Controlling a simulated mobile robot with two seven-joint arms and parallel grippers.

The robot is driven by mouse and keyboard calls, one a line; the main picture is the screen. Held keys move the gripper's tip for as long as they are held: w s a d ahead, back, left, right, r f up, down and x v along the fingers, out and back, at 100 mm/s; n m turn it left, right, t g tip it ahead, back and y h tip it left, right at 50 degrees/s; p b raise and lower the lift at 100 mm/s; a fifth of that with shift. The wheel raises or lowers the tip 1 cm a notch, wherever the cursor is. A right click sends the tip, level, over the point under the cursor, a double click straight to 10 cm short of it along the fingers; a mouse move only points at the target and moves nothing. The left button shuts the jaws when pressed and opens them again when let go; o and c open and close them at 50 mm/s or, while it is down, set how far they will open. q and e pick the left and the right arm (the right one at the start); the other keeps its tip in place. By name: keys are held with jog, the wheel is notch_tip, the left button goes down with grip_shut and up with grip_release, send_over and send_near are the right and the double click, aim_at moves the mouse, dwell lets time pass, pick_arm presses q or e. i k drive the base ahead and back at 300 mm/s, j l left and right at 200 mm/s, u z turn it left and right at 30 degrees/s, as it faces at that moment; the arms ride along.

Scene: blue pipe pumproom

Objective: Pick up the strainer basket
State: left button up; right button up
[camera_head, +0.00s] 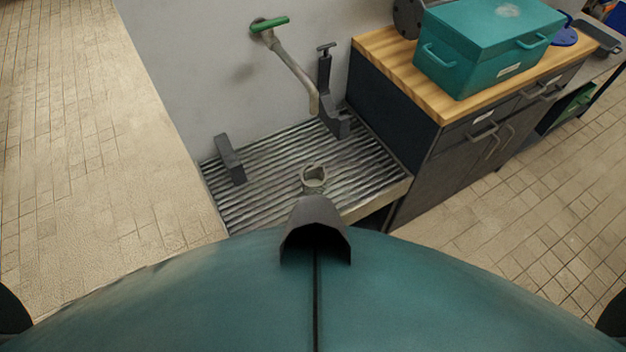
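A small pale metal cup-like piece with a round open top (313,176) stands on the ribbed metal drain grate (262,196), near its front edge. It may be the strainer basket, but I cannot tell for sure. Its lower part is hidden behind a dark part of my own body. No other basket shape is clear in the head view. Neither of my grippers is in view; only dark rounded shapes, probably mine, show at the lower left and right edges.
A bent pipe with a green handle (270,24) hangs over the grate. Dark brackets stand on it at left (230,159) and back right (333,95). A wood-topped cabinet (392,62) at right carries a teal toolbox (487,47). Tiled floor is clear at left.

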aim_at(314, 177)
jog(key=i+l, duration=0.1)
jog(key=l, duration=0.25)
jog(key=i+l, duration=0.1)
jog(key=l, duration=0.25)
jog(key=i+l, duration=0.1)
jog(key=l, duration=0.3)
jog(key=i+l, duration=0.1)
jog(key=l, duration=0.25)
jog(key=k+z, duration=0.05)
